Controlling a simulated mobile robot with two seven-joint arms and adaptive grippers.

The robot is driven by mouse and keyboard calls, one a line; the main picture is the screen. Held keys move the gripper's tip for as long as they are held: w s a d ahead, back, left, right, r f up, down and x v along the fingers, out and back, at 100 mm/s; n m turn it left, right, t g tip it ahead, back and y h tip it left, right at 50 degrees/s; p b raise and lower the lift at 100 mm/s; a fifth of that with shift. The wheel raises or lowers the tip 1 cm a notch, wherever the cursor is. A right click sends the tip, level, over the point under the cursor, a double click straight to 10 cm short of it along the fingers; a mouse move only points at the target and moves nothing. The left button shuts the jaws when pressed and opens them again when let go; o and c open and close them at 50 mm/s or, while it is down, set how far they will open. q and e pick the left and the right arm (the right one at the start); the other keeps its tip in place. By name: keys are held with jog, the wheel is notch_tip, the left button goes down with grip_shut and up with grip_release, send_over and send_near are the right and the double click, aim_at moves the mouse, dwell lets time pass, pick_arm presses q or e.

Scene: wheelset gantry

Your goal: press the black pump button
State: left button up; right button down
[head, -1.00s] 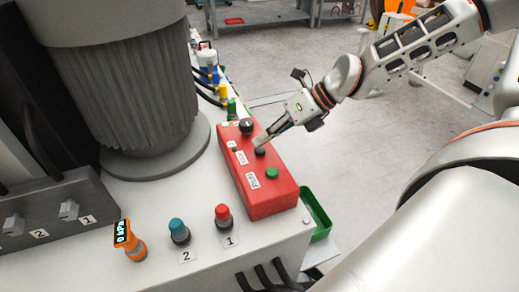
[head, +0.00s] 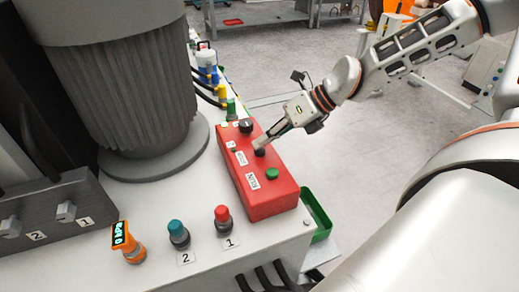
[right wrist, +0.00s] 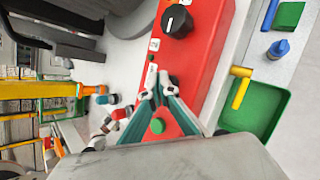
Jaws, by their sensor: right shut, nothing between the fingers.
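The red control box (head: 265,195) sits on the white machine top. A black button (head: 261,152) is on its top face, between a green button (head: 272,173) and a black knob (head: 246,126). My right gripper (head: 259,146) is shut and empty, its fingertips right at the black button. I cannot tell whether they touch it. In the right wrist view, the shut fingertips (right wrist: 159,82) are beside the black button (right wrist: 173,81), which is partly hidden. My left gripper is out of view.
An orange gauge (head: 130,246), a teal button (head: 178,233) and a red button (head: 222,218) stand in front of the box. A large ribbed motor (head: 128,95) is at left. A green tray (head: 316,213) hangs at right.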

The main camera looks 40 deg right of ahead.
aim_at(263, 149)
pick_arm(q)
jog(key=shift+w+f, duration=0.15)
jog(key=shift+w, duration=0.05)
pick_arm(e)
jog(key=shift+f, duration=0.35)
jog(key=shift+r, duration=0.1)
dwell(0.3)
jog(key=shift+r, duration=0.85)
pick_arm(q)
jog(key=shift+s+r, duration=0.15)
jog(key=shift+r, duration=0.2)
pick_arm(e)
notch_tip(263, 149, up, 2)
jog(key=shift+r+p, duration=0.1)
jog(key=shift+p, duration=0.45)
jog(key=shift+r+p, duration=0.55)
jog(key=shift+r, duration=0.9)
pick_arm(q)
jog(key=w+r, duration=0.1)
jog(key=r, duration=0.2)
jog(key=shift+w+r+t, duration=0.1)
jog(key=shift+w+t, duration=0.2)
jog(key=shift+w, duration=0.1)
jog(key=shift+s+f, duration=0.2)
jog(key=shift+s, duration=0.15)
